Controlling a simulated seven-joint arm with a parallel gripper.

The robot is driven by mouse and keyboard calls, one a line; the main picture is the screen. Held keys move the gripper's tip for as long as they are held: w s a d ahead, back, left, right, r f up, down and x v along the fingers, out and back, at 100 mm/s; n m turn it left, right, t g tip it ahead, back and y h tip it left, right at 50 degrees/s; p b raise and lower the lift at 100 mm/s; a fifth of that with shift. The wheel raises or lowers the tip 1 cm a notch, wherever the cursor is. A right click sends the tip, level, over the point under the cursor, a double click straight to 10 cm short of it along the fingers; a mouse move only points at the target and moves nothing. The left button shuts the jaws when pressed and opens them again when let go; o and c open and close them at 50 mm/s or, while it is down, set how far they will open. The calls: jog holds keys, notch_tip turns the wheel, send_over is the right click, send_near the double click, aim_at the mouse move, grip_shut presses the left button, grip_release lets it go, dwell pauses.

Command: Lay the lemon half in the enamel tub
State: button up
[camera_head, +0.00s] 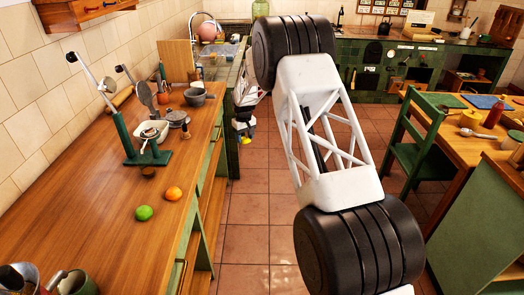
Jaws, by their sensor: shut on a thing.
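My gripper (245,131) hangs just off the right edge of the left wooden counter, pointing down, partly hidden behind my arm. A small yellow thing at its tips, which looks like the lemon half (246,140), is held over the floor side of the counter. A small white tub (153,130), likely the enamel tub, sits on the counter to the left of my gripper, next to a green-based stand with a lever. What lies inside the tub is too small to tell.
A green stand (131,140) with a raised metal lever is close to the tub. A grey bowl (195,98) stands behind. A lime (144,213) and an orange (173,194) lie in front on the counter (120,240). A green chair (425,150) is right.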

jog(key=a+r+n, duration=0.1)
jog(key=a+r, duration=0.3)
jog(key=a, duration=0.2)
jog(key=a+r+n, duration=0.1)
jog(key=a+r, duration=0.4)
jog(key=a, duration=0.2)
jog(key=a+r+n, duration=0.1)
jog(key=a+r, duration=0.3)
jog(key=a, duration=0.2)
jog(key=shift+s+a+r, duration=0.2)
jog(key=shift+a+r, duration=0.1)
jog(key=shift+a, duration=0.05)
jog(key=s+a+r+n, duration=0.1)
jog(key=s+a+r, duration=0.1)
jog(key=a, duration=0.7)
jog(key=s+a+r+n, duration=0.1)
jog(key=s+a, duration=0.3)
jog(key=a, duration=0.6)
jog(key=shift+s+a+r, duration=0.15)
jog(key=shift+s+r, duration=0.25)
jog(key=shift+r, duration=0.45)
jog(key=shift+f, duration=0.2)
jog(key=shift+f, duration=2.8)
jog(key=o, duration=1)
